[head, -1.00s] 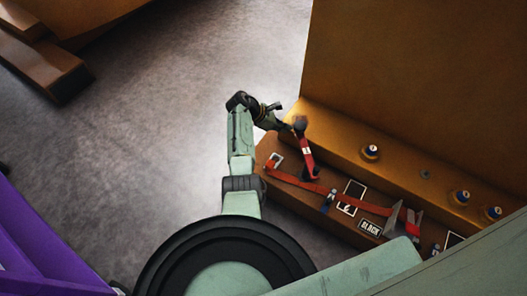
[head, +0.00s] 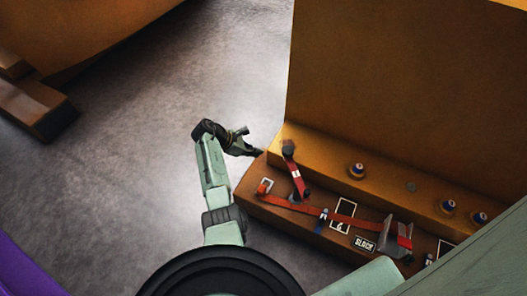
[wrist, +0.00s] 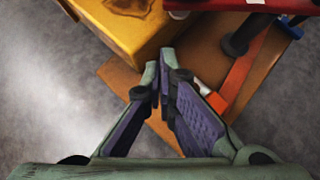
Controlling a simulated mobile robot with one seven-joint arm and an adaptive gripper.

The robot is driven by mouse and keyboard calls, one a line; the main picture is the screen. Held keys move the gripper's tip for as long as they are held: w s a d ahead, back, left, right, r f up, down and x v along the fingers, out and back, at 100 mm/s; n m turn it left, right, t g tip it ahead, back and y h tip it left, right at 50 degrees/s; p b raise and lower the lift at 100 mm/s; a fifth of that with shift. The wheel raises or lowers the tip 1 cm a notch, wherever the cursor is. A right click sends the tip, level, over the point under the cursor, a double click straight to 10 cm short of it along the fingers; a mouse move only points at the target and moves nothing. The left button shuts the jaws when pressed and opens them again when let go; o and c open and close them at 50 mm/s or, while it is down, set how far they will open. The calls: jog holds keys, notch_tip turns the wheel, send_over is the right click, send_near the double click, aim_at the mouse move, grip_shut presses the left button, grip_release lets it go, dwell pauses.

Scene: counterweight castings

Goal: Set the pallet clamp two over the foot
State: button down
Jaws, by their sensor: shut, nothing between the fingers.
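A red clamp lever (head: 297,177) with a small white label and dark ends stands at the left end of the orange casting's foot (head: 325,160). Its label is too small to read. A second red clamp piece with a grey plate (head: 396,240) sits farther right on the lower brown ledge. I cannot tell which is clamp two. My gripper (head: 258,152) is shut and empty, just left of the lever's top and apart from it. In the wrist view my fingertips (wrist: 164,68) meet beside the yellow-orange corner (wrist: 128,28), with red clamp parts (wrist: 240,5) at upper right.
Blue-topped studs (head: 357,170) stand on the foot. The tall orange wall (head: 400,90) rises behind. Grey floor (head: 190,90) to the left is open.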

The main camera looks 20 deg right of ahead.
jog(key=shift+v, duration=2.65)
